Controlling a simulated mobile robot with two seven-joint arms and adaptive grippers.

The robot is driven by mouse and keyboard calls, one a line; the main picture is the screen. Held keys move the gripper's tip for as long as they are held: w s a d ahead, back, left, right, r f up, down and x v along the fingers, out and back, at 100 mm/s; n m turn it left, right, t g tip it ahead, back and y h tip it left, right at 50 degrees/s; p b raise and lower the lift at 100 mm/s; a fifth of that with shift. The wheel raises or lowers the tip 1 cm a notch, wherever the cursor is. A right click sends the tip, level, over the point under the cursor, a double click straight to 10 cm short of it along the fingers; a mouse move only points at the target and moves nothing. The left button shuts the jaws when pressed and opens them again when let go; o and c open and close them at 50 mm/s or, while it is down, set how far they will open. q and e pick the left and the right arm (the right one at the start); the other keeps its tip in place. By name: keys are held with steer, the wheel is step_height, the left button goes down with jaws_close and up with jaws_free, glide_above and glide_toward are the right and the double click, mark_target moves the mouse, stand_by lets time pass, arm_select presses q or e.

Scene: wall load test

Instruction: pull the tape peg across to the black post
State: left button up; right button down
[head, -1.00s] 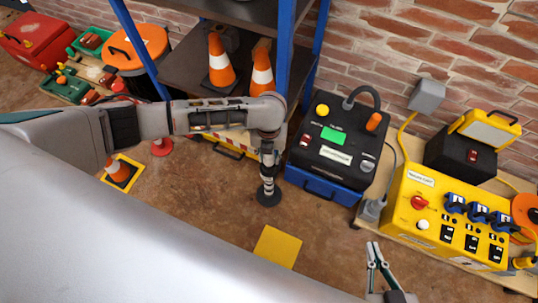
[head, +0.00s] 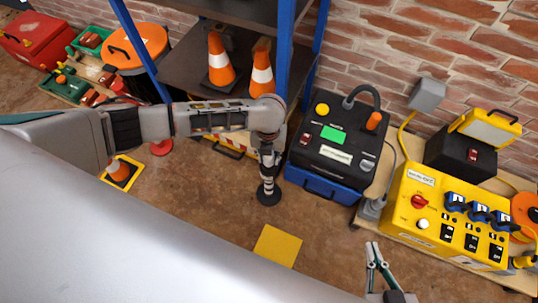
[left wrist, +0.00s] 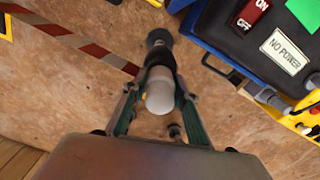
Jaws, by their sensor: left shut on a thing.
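My left gripper (head: 267,157) points down over the floor at the end of the arm from the left. In the left wrist view its fingers (left wrist: 158,112) are shut on the pale, round-ended tape peg (left wrist: 160,98). Red-and-white tape (left wrist: 88,46) runs from the upper left to this peg. The black post (left wrist: 158,42) shows just beyond it; in the head view its round dark base (head: 268,197) is directly below the gripper. I cannot tell whether peg and post touch. My right gripper (head: 372,243) is at the lower right, its fingertips slightly apart and empty.
A black-and-blue power unit (head: 331,150) stands right of the post. A yellow switch box (head: 425,235) sits on a bench further right. A blue-framed shelf (head: 185,70) with cones is behind my arm. A yellow square (head: 277,246) marks clear floor in front.

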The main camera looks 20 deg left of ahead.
arm_select(q)
steer(key=shift+f, duration=0.1)
stand_by(0.3)
steer(key=o, duration=1.2)
steer(key=shift+o, duration=0.2)
steer(key=o, duration=0.5)
steer(key=shift+c, duration=0.2)
steer(key=shift+w+r+p, duration=0.15)
steer(key=shift+r+p, duration=0.25)
steer(key=shift+r, duration=0.3)
steer(key=shift+r+p, duration=1.8)
steer(key=shift+r, duration=1.1)
arm_select(e)
steer(key=w+r+t, duration=0.1)
steer(key=w+r, duration=0.3)
steer(key=r, duration=0.5)
steer(key=shift+t, duration=0.4)
